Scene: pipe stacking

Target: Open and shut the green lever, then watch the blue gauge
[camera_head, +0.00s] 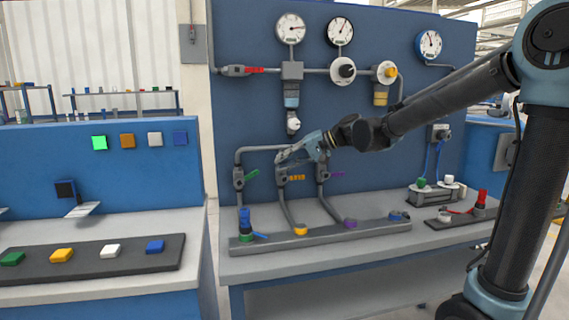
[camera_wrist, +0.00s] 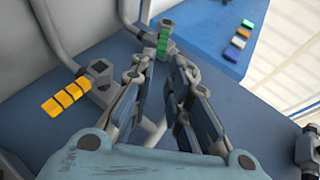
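The green lever (camera_head: 252,174) is on the left valve of the pipe rig. In the wrist view the green lever (camera_wrist: 163,42) shows just beyond the fingertips, roughly in line with the gap between them. My gripper (camera_head: 283,157) is in front of the pipes, right of the green lever in the head view. In the wrist view my gripper (camera_wrist: 164,62) has its fingers parted, with nothing visible between them. Contact with the lever cannot be told. A round white gauge (camera_head: 429,44) with a blue-looking rim hangs at the panel's upper right.
A yellow lever (camera_head: 296,178) and a purple lever (camera_head: 337,174) are on the neighbouring valves. The yellow lever (camera_wrist: 64,98) is left of my fingers in the wrist view. Two other gauges (camera_head: 291,28) (camera_head: 340,31) are higher up. A bench with coloured blocks (camera_head: 61,255) stands at left.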

